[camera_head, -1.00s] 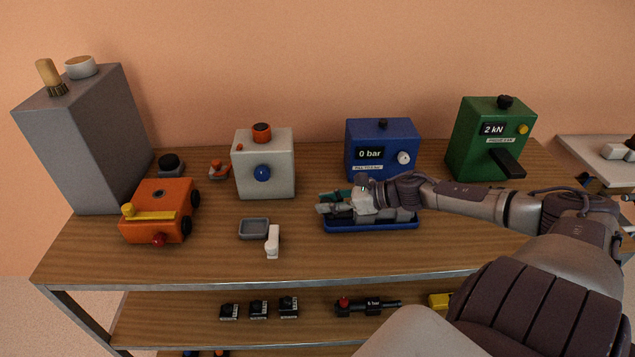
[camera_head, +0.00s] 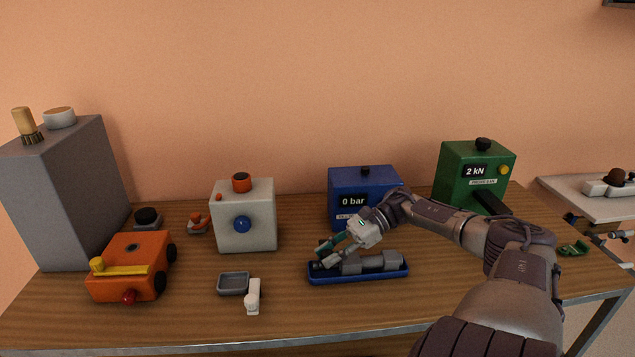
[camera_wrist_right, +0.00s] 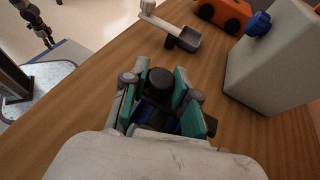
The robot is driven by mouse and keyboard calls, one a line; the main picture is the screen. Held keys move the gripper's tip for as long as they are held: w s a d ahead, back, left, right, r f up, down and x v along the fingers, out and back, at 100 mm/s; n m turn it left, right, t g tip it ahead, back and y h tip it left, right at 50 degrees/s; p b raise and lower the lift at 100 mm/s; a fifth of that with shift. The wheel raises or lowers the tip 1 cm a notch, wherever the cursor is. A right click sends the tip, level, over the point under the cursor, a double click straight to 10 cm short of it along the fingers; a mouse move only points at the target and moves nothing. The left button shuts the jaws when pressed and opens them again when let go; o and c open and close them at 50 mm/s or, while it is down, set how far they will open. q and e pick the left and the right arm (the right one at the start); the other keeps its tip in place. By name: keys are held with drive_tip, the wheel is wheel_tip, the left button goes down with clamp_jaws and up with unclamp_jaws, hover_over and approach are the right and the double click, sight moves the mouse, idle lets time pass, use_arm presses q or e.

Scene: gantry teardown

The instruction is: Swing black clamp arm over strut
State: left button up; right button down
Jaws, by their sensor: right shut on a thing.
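The grey strut (camera_head: 372,262) lies in the long blue cradle (camera_head: 385,276) on the bench, in front of the blue 0 bar box. My right gripper (camera_head: 322,256) reaches down to the left end of the cradle, its teal-padded fingers slanting down to the left. In the right wrist view the gripper (camera_wrist_right: 160,92) is shut on a dark part with a round black end (camera_wrist_right: 159,79), which looks like the black clamp arm. The fingers hide much of it, so its exact angle to the strut cannot be told. My left gripper does not show in the head view.
The blue box (camera_head: 350,185) stands close behind the gripper. A green 2 kN box (camera_head: 465,160) with a black lever is at right. A beige box (camera_head: 258,225), grey dish (camera_head: 233,284), white part (camera_head: 253,297) and orange unit (camera_head: 135,255) are at left. The front bench strip is clear.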

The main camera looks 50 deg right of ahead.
drive_tip(key=shift+r, duration=0.1)
idle(0.3)
drive_tip(key=c, duration=0.9)
unclamp_jaws()
drive_tip(key=shift+o, duration=0.2)
drive_tip(key=v, duration=1.2)
drive_tip(key=shift+f, duration=0.25)
